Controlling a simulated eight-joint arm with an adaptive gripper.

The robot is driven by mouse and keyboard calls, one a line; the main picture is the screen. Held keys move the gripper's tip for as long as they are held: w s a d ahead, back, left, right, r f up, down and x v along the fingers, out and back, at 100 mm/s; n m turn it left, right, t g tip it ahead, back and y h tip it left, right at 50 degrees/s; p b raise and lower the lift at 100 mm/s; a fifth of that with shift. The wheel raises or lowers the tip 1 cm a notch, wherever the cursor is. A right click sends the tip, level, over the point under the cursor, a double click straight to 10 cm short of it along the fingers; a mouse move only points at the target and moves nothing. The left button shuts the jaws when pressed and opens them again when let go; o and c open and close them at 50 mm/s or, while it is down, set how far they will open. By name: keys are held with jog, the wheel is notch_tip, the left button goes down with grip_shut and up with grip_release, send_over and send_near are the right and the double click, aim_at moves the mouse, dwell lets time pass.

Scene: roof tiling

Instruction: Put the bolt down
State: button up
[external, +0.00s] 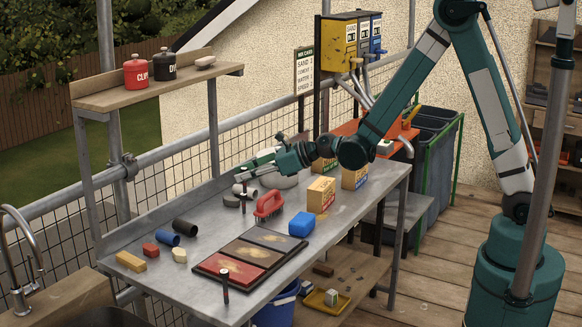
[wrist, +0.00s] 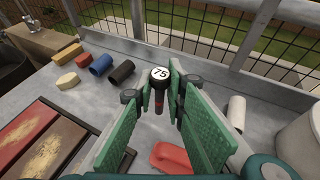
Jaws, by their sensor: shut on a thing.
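My gripper (wrist: 158,98) is shut on a dark bolt (wrist: 159,103) with a round white head marked 75. The bolt hangs upright between the green fingers. In the external view my gripper (external: 243,176) is over the back middle of the grey metal bench (external: 215,218), with the bolt (external: 243,197) pointing down. Whether the bolt's lower end touches the bench is not clear. Another dark bolt-like piece (external: 225,286) stands upright at the bench's front edge.
Left of my gripper lie dark and blue tubes (external: 186,228) and small red and yellow blocks (external: 130,261). A tray of coloured panels (external: 250,252) lies in front. A red brush (external: 269,203), a blue block (external: 301,224) and yellow boxes (external: 321,194) stand to the right.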

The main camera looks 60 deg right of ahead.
jog(key=s+d, duration=0.3)
jog(key=d, duration=0.5)
jog(key=s+d+r+m+h, duration=0.1)
jog(key=s+d, duration=0.2)
jog(key=d, duration=0.5)
jog(key=shift+s+m+t+h, duration=0.25)
jog(key=shift+m+t+h, duration=0.05)
jog(key=shift+w, duration=0.1)
jog(key=w+a+f+n+g+y+p, duration=0.1)
jog(key=w+n+g+y, duration=0.2)
jog(key=w+n+y, duration=0.3)
jog(key=shift+w+a+f+n+g, duration=0.15)
jog(key=shift+w+a+n+g, duration=0.2)
jog(key=shift+w, duration=1.8)
jog(key=shift+f, duration=0.1)
notch_tip(320, 180, down, 6)
jog(key=b, duration=0.1)
jog(key=shift+f+b, duration=0.55)
jog(key=shift+f, duration=1.35)
